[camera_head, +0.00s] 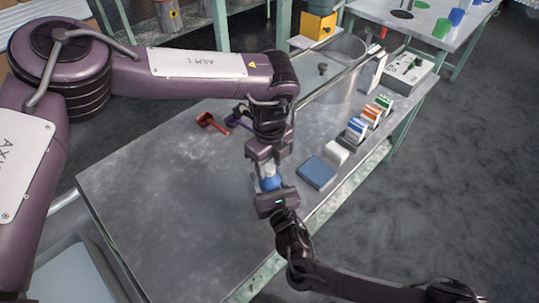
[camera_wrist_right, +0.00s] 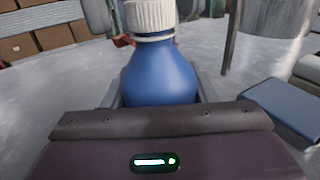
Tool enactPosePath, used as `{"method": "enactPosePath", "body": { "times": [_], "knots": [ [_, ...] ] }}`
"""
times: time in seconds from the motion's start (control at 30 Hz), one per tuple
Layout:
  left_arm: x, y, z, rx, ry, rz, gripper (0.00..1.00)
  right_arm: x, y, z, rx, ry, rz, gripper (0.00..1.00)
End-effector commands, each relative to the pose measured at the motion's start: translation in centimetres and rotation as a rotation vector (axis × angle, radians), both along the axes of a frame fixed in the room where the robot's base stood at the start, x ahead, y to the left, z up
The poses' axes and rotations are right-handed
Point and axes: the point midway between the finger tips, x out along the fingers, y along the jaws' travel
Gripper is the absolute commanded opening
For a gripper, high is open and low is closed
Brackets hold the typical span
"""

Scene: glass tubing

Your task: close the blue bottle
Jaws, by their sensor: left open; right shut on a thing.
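The blue bottle (camera_wrist_right: 160,75) stands upright in the right wrist view, with a ribbed white cap (camera_wrist_right: 151,17) at its neck. I cannot tell how tightly the cap sits. The bottle also shows in the head view (camera_head: 270,184), between my two grippers. My right gripper (camera_head: 272,192) is shut on the bottle's body from the near side; its fingers are mostly hidden. My left gripper (camera_head: 267,163) points down from above, open, with its fingers around or beside the cap. In the head view the cap is largely hidden by it.
A red tool (camera_head: 212,122) and a purple one (camera_head: 236,120) lie on the grey table (camera_head: 150,190) behind. A blue box (camera_head: 316,173), a white block (camera_head: 336,153) and several small boxes line the right edge. A large glass vessel (camera_head: 345,85) stands farther back. The table's left half is clear.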

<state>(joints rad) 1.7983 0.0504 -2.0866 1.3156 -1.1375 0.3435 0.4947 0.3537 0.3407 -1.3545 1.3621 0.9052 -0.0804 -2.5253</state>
Motion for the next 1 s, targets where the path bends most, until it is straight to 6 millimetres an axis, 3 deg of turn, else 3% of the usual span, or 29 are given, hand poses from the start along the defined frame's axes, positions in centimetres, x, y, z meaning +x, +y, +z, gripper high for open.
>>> {"method": "enactPosePath", "body": {
  "times": [0.27, 0.63, 0.77, 1.0],
  "knots": [
    [0.00, 0.01, -0.18, 0.000, 0.000, 0.001, 0.45, -0.01, 0.01, -0.05, 0.000, 0.001, 0.000, 0.00],
    [-0.01, 0.03, -0.16, 0.001, 0.001, 0.001, 0.00, -0.01, 0.00, -0.05, 0.000, 0.001, 0.000, 0.00],
    [-0.01, 0.04, -0.17, 0.001, 0.001, -0.026, 0.00, -0.01, -0.01, -0.05, 0.000, 0.001, 0.000, 0.00],
    [0.00, 0.09, -0.20, 0.001, 0.003, -0.379, 0.00, 0.01, -0.04, -0.05, 0.000, 0.001, -0.001, 0.00]
  ]
}}
